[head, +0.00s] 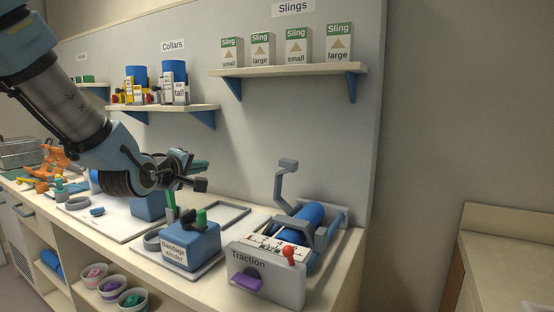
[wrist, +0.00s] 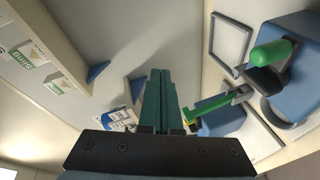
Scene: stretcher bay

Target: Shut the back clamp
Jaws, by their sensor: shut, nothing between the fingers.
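The traction unit (head: 262,275) stands at the right end of the counter, with a blue roll (head: 303,222) lying behind its grey front. The back clamp (head: 279,187) is a grey bent arm standing up, open, at the far left of the roll. Another grey clamp arm (head: 325,235) lies low by the roll's near right part; its exact seating is unclear. My gripper (head: 203,166) is in the air above the bandage winder, left of the clamp and apart from it. Its teal fingers are together and empty in the wrist view (wrist: 160,95), where I cannot make out the clamp.
The bandage winder (head: 190,246) with green handles stands left of the traction unit; it also shows in the wrist view (wrist: 222,120). A sling shelf (head: 290,70) and a collar shelf (head: 165,107) jut from the wall. A grey frame (head: 228,215) lies behind the winder.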

